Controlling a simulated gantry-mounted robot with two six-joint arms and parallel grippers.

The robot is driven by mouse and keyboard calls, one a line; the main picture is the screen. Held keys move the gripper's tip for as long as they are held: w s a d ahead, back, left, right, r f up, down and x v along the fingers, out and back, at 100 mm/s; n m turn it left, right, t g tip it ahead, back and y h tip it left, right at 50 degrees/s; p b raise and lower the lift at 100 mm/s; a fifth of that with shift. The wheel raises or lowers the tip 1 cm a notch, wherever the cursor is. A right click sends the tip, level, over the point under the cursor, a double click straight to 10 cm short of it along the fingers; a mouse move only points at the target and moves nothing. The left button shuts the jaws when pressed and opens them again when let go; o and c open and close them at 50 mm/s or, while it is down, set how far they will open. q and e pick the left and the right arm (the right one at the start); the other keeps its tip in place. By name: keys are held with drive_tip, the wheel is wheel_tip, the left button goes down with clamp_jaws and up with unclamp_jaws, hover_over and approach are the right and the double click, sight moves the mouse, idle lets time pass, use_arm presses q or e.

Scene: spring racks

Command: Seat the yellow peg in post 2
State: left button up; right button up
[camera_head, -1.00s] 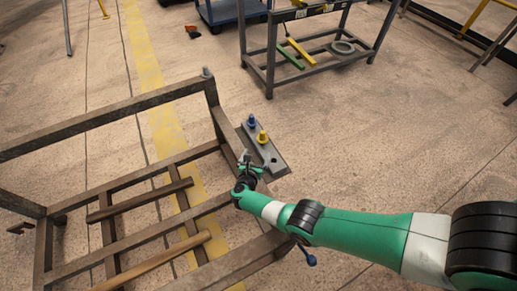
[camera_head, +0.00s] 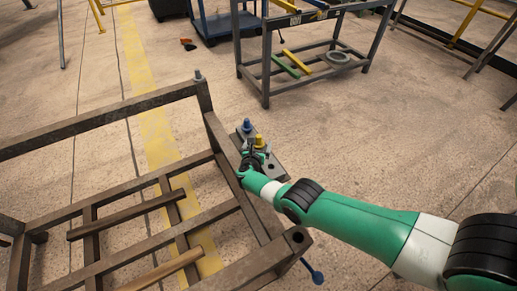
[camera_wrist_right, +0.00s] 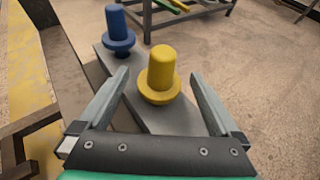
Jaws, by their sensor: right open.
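The yellow peg (camera_head: 259,141) stands upright on a grey plate (camera_head: 278,172) beside the rack; it also shows in the right wrist view (camera_wrist_right: 161,75). A blue peg (camera_head: 247,125) stands behind it on the same plate. My right gripper (camera_head: 257,151) is open at the yellow peg. The rack has a near corner post with a dark open top (camera_head: 297,236) and a far corner post with a grey stud (camera_head: 198,75). No post number is readable. My left gripper is not seen.
The brown rack frame (camera_head: 100,122) fills the left, close to my right gripper. A grey workbench (camera_head: 266,75) with yellow and green bars and a grey ring stands behind. A blue-tipped rod (camera_head: 317,277) sticks out near the front post.

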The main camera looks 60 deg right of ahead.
drive_tip(key=shift+w+d+f, duration=0.1)
drive_tip(key=shift+d+f, duration=0.05)
drive_tip(key=shift+d, duration=0.15)
drive_tip(key=shift+a, duration=0.1)
drive_tip(key=shift+c, duration=0.6)
clamp_jaws()
